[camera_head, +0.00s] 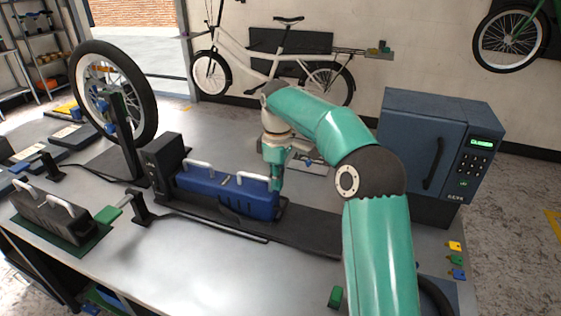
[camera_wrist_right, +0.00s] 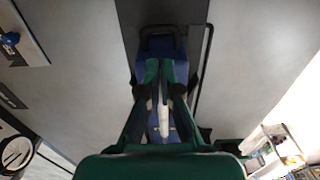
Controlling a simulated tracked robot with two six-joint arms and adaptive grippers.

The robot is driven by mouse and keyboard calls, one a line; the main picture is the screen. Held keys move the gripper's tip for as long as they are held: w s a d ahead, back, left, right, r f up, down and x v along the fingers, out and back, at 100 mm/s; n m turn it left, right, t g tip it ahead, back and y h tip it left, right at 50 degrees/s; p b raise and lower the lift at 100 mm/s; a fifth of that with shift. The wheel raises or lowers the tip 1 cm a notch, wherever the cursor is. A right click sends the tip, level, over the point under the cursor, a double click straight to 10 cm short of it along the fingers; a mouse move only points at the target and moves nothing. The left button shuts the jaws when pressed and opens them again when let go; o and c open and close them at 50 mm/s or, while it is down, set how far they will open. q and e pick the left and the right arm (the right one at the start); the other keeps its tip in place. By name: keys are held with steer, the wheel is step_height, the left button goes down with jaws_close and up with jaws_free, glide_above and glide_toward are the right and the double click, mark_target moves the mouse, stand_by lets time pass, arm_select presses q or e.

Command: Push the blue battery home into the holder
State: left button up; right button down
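The blue battery (camera_head: 225,192), with two pale handles on top, lies lengthwise on the dark holder (camera_head: 310,231). The holder's upright black end block (camera_head: 160,162) stands at the battery's left end; I cannot tell whether they touch. My right gripper (camera_head: 275,183) points down at the battery's right end, at or very close to it. In the right wrist view, the two green fingers (camera_wrist_right: 166,68) are close together with blue battery surface (camera_wrist_right: 180,72) and a pale handle (camera_wrist_right: 164,122) behind them. Whether they are fully shut is unclear. My left gripper is out of view.
A black battery (camera_head: 50,213) lies on a green mat at left. A wheel (camera_head: 112,92) stands behind it. A blue-grey locker (camera_head: 420,135) with a lit keypad is at right. The front middle of the bench (camera_head: 190,265) is clear.

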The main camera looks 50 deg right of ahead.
step_height(320, 180, up, 8)
steer(key=shift+s, duration=0.35)
steer(key=shift+f, duration=0.1)
